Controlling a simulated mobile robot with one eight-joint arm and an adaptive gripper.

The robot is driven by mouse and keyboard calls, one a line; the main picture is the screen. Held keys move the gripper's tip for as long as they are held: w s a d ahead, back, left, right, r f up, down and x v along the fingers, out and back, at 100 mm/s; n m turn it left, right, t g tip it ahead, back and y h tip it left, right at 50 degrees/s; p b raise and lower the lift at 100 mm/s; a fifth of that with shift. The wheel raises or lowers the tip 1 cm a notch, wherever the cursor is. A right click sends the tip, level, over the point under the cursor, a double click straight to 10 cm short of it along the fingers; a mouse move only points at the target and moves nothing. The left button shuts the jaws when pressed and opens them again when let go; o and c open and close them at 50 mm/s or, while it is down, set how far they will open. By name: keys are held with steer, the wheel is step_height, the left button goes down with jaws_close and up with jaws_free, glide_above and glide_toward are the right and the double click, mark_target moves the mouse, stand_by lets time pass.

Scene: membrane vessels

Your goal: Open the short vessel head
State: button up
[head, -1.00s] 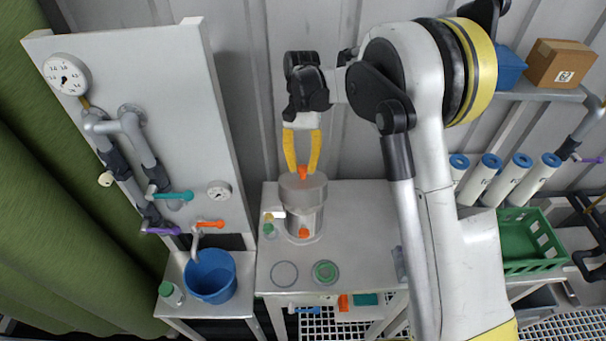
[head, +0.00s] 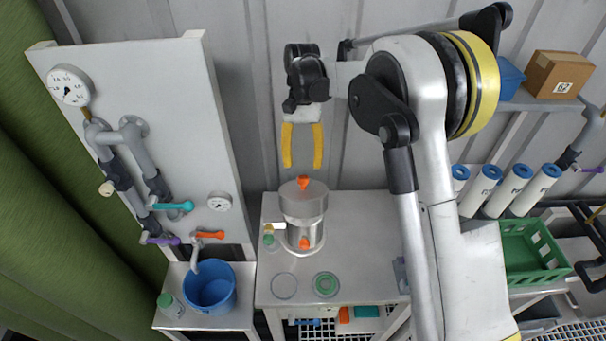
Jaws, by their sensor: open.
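The short vessel (head: 302,237) is a metal cylinder standing on the grey table. Its wide grey head (head: 302,199) sits on top, with an orange knob (head: 303,183) at the top centre. Another orange part (head: 305,243) shows low on the vessel's front. My gripper (head: 303,166) points down above the knob, with its two yellow fingers spread apart. The fingertips appear just above the knob, with nothing between them. I cannot tell the exact depth.
The table (head: 370,232) also bears a grey ring (head: 284,286), a green-rimmed ring (head: 326,284) and a small bottle (head: 269,241). A panel with pipes and gauges (head: 71,86) and a blue bucket (head: 209,287) stand left. White tubes (head: 510,190) and a green crate (head: 530,250) are right.

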steer(key=v, duration=0.8)
